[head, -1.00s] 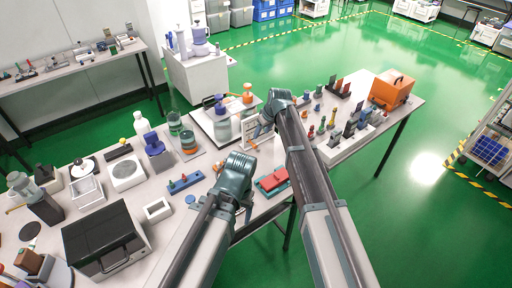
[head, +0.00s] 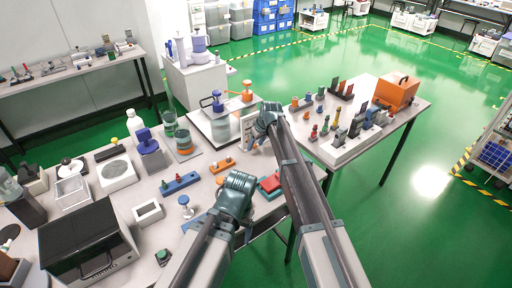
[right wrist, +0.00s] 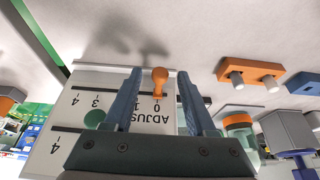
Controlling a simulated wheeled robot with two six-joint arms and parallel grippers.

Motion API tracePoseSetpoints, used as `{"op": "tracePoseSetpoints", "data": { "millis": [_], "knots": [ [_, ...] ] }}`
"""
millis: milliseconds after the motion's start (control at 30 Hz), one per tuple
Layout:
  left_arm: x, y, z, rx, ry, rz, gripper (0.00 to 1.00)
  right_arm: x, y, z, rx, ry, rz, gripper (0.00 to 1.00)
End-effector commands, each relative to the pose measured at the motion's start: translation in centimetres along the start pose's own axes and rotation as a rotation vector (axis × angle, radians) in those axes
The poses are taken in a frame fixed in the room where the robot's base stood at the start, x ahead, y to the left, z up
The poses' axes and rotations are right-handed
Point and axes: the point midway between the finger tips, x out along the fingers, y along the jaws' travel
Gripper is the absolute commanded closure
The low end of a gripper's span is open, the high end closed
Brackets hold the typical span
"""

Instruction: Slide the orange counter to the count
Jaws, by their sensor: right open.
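The orange counter (right wrist: 160,80) is a small knob on a slot in a white board (right wrist: 62,112) printed with ADJUST and the numerals 0, 1, 3 and 4. In the right wrist view it stands by the 0. My right gripper (right wrist: 160,95) is open, with one finger on each side of the counter and a gap to each. In the head view my right gripper (head: 262,112) is at the white board (head: 246,130) and hides part of it. My left gripper (head: 238,183) is in front of the board, its fingers not clear.
In the right wrist view an orange block with pegs (right wrist: 252,75) and a jar (right wrist: 240,130) lie beside the board. In the head view a blue peg block (head: 181,183) and a red block (head: 270,184) are near my left gripper. A rack of small pieces (head: 345,145) stands to the right.

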Motion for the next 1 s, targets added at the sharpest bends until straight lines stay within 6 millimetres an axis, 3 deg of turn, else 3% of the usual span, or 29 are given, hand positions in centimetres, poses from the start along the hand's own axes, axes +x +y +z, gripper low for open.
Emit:
{"op": "tracePoseSetpoints", "data": {
  "millis": [133, 433, 1000],
  "knots": [
    [-0.08, -0.01, 0.01, 0.0, 0.0, 0.0, 0.24, -0.08, -0.01, -0.02, 0.0, 0.0, 0.0, 0.45],
    [-0.07, -0.01, 0.01, 0.0, 0.0, 0.0, 0.24, -0.08, 0.0, 0.0, 0.0, 0.0, 0.0, 0.99],
    [-0.07, -0.01, 0.01, 0.0, 0.0, 0.0, 0.24, -0.07, 0.0, 0.02, 0.0, -0.001, 0.0, 1.0]
  ]
}}
